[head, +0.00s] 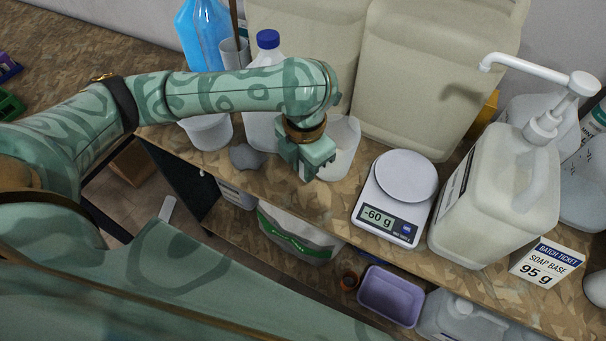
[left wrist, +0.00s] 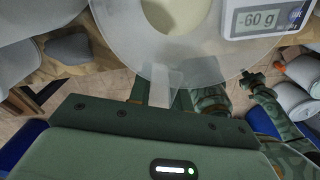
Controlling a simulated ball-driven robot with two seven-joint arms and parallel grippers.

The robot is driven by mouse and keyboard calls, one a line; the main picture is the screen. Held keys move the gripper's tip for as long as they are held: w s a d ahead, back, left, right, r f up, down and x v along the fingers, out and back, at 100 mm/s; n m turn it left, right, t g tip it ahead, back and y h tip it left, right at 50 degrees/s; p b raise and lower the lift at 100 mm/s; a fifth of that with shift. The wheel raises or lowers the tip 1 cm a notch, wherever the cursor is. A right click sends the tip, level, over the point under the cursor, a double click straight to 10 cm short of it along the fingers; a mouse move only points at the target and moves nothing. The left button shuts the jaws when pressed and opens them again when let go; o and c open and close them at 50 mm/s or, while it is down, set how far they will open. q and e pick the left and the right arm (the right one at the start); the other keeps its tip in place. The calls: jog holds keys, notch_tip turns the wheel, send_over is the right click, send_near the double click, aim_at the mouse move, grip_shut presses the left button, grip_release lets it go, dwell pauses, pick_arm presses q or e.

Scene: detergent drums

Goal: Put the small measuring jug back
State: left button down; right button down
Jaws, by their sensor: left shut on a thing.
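My left gripper (head: 308,165) is shut on a translucent white jug (head: 344,148), left of the scale. The gripper and arm hide part of the jug. In the left wrist view the jug (left wrist: 215,62) is seen from above, with its wide rim, pale inside and handle toward the gripper. I cannot tell whether its base touches the bench. Another white jug (head: 208,132) stands on the bench at the left, partly under my arm. My right gripper (left wrist: 252,79) shows small at the right of the left wrist view; its jaws are unclear.
The white scale (head: 407,175) reads -60 g, its plate empty. A large pump container (head: 490,195) and a soap base ticket (head: 546,264) stand right of it. Big cream drums (head: 415,75) block the back. A grey lump (head: 245,157) lies near the front edge. A purple tub (head: 391,295) sits below.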

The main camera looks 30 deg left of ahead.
pick_arm(q)
jog(key=f, duration=0.2)
jog(key=w+a+f+b, duration=0.1)
jog(key=f, duration=0.1)
jog(key=w+f+b, duration=0.1)
jog(key=f, duration=0.1)
jog(key=shift+a, duration=0.25)
jog(key=shift+f, duration=0.1)
jog(key=c, duration=1.3)
grip_release()
notch_tip(320, 180, up, 12)
jog(key=p, duration=0.4)
